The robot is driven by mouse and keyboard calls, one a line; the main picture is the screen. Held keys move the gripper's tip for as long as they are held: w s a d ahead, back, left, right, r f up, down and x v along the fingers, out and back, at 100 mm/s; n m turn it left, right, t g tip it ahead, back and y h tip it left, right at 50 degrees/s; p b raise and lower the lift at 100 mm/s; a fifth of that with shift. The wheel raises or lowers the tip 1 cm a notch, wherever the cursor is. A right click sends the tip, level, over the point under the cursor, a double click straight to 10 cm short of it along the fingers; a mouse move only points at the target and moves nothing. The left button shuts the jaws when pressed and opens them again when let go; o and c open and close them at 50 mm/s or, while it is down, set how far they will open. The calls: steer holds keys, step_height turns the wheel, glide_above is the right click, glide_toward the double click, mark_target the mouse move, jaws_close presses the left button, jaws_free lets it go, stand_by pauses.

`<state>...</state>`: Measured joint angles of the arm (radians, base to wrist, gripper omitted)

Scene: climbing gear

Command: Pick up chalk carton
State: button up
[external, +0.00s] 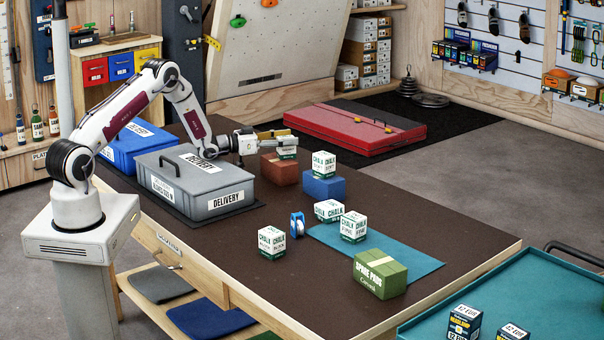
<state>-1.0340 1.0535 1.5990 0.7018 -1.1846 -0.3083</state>
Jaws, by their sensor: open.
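My gripper (284,139) is open at the far side of the table, pointing right. A white and green chalk carton (287,153) sits on a reddish-brown block (279,171); the gripper covers its upper part. I cannot tell whether the fingers are around it or just above it, or whether they touch it. A second chalk carton (324,164) stands on a blue block (323,187) to the right. More chalk cartons stand nearer the front: one (271,242) on the bare table, one (328,210) by the teal mat's edge, and one (353,227) on the mat.
Grey (196,187) and blue (138,146) delivery boxes stand at the table's left. A blue tape roll (297,225) stands mid-table. A teal tray (540,290) is at front right. The table's right far side is clear.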

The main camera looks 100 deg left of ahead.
mark_target(286, 137)
steer(key=c, duration=1.3)
steer(key=shift+r, duration=0.2)
steer(key=shift+c, duration=0.2)
steer(key=shift+r, duration=4.85)
